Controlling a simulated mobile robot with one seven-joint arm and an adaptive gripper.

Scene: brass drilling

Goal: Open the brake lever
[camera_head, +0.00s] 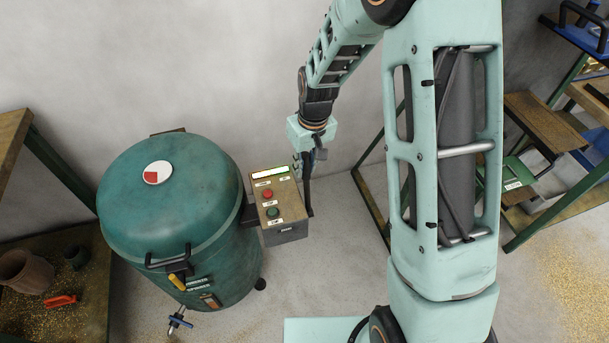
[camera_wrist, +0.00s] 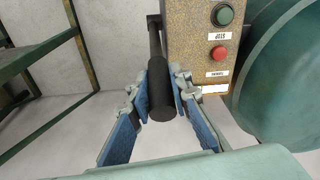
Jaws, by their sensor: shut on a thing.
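The brake lever is a black bar with a thick round grip (camera_wrist: 159,92) on the side of the brown control box (camera_wrist: 191,45). In the wrist view, my gripper (camera_wrist: 163,82) has its blue-padded fingers on both sides of the grip, shut on it near its end. In the head view, my gripper (camera_head: 307,158) is just above and right of the control box (camera_head: 279,205). The lever (camera_head: 307,192) shows there as a dark, roughly upright bar along the box's right side, its upper end partly hidden by my gripper.
A large green drum (camera_head: 170,210) with a round red-and-white dial (camera_head: 157,173) stands left of the box. The box has a red button (camera_head: 268,194) and a green button (camera_head: 272,212). A green-framed rack (camera_head: 545,225) stands at right. A shelf (camera_head: 85,305) with pots is at left.

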